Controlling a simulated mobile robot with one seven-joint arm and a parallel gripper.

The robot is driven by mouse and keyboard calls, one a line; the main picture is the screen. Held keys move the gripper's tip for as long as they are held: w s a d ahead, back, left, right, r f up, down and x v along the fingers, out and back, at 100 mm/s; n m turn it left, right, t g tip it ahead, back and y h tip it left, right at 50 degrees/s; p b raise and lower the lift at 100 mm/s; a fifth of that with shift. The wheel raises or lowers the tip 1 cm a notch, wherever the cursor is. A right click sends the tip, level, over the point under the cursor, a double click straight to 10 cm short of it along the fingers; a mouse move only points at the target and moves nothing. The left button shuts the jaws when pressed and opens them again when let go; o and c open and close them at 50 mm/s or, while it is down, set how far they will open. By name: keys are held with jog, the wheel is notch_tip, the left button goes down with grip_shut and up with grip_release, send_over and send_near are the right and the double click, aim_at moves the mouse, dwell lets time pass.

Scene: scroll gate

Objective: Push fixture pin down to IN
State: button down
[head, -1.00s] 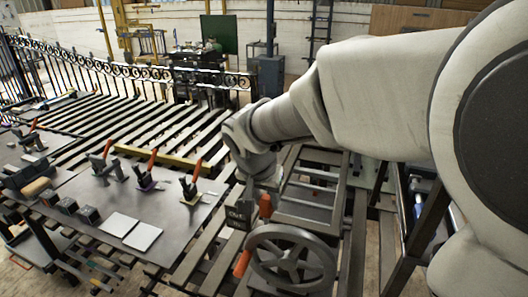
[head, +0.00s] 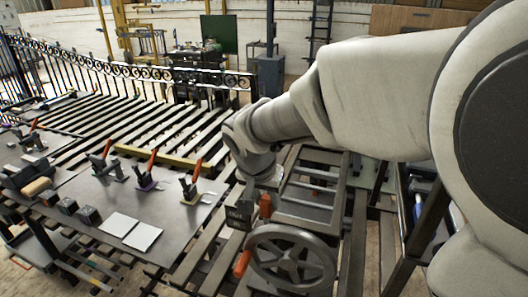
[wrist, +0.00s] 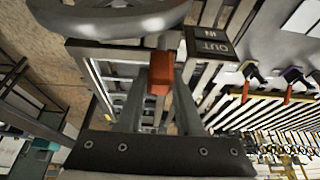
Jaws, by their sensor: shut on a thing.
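The fixture pin (wrist: 159,72) has an orange-red block-like head. In the wrist view it sits between the two fingers of my gripper (wrist: 160,88), which are shut on it. In the head view the orange pin (head: 265,205) shows just below my wrist, where the fingers are mostly hidden. A dark label plate (wrist: 208,44) beside the pin reads IN and OUT, upside down in the wrist view. In the head view the plate (head: 239,214) stands left of the pin. The pin's lower part is hidden, so I cannot tell how deep it sits.
A grey handwheel (head: 290,260) with an orange handle (head: 242,264) is close in front of the pin. A metal table (head: 150,205) at left carries toggle clamps (head: 190,187), two pale plates and dark blocks. A scrolled gate (head: 120,70) stands behind the slatted frame.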

aim_at(266, 211)
notch_tip(266, 211, down, 4)
jog(key=b, duration=0.4)
jog(key=shift+r, duration=0.2)
jog(key=shift+s, duration=0.1)
jog(key=c, duration=1)
grip_release()
jog(key=o, duration=0.4)
jog(key=shift+o, duration=0.2)
jog(key=shift+r, duration=0.1)
jog(key=v, duration=1.7)
jog(key=shift+r+p, duration=0.25)
jog(key=shift+p, duration=0.15)
